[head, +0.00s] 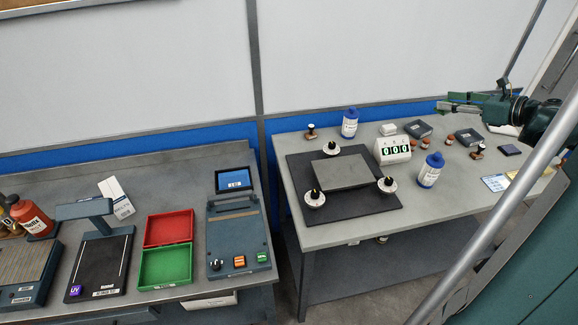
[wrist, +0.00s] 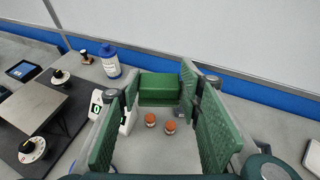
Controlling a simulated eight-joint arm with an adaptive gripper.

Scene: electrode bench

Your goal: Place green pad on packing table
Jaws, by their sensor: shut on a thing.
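My gripper (head: 458,105) is raised above the back right of the right-hand grey table (head: 313,227) in the head view. In the wrist view my gripper (wrist: 160,88) has its two green-lined fingers on either side of a green block-like pad (wrist: 160,86). The pad sits between the fingertips, off the table. In the head view the pad is too small to tell apart from the fingers. No label shows which table is the packing table.
On the right-hand table are a dark mat (head: 302,178) with a grey plate (head: 342,173) and several dials, a counter (head: 393,151), and white-and-blue bottles (head: 431,170). Red (head: 169,228) and green (head: 166,266) trays are on the left bench. The right-hand table's front strip is clear.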

